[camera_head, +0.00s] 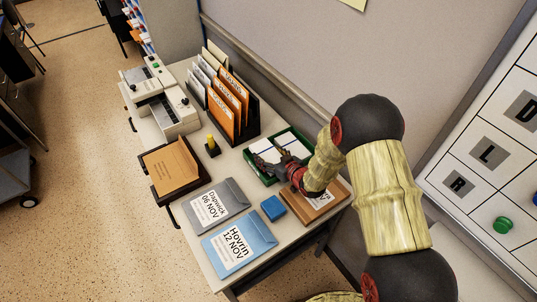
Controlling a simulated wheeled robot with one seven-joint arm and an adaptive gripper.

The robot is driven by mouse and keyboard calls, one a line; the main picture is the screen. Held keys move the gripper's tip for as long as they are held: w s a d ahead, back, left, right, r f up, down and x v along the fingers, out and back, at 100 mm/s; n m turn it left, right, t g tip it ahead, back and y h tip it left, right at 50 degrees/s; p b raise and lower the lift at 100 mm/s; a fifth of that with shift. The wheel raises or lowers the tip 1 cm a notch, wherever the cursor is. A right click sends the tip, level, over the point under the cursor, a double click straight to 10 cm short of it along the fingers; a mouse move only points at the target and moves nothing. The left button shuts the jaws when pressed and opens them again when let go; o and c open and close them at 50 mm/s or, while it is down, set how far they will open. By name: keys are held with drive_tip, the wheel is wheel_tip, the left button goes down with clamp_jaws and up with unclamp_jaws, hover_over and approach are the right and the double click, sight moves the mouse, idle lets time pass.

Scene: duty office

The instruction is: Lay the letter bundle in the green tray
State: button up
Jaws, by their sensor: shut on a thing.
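The green tray (291,131) sits near the back right of the grey table, partly covered by my gripper. White paper with a dark line across it, which looks like the letter bundle (297,149), shows within the tray's outline. My gripper (271,162) reaches in from the right over the tray, with its dark fingers low across the white paper. It is shut on what appears to be the letter bundle. The fingers hide part of the bundle, and I cannot tell whether it touches the tray floor.
An orange file rack (229,97) stands behind the tray. A brown tray (171,166), a yellow-topped holder (212,146), grey (216,206) and blue (240,244) folders, a blue block (273,208) and a wooden board (322,204) surround it. A machine (158,101) stands at the far end.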

drive_tip(key=o, duration=1.2)
drive_tip(key=shift+o, duration=0.3)
drive_tip(key=v, duration=1.2)
drive_tip(key=shift+w+d, duration=0.1)
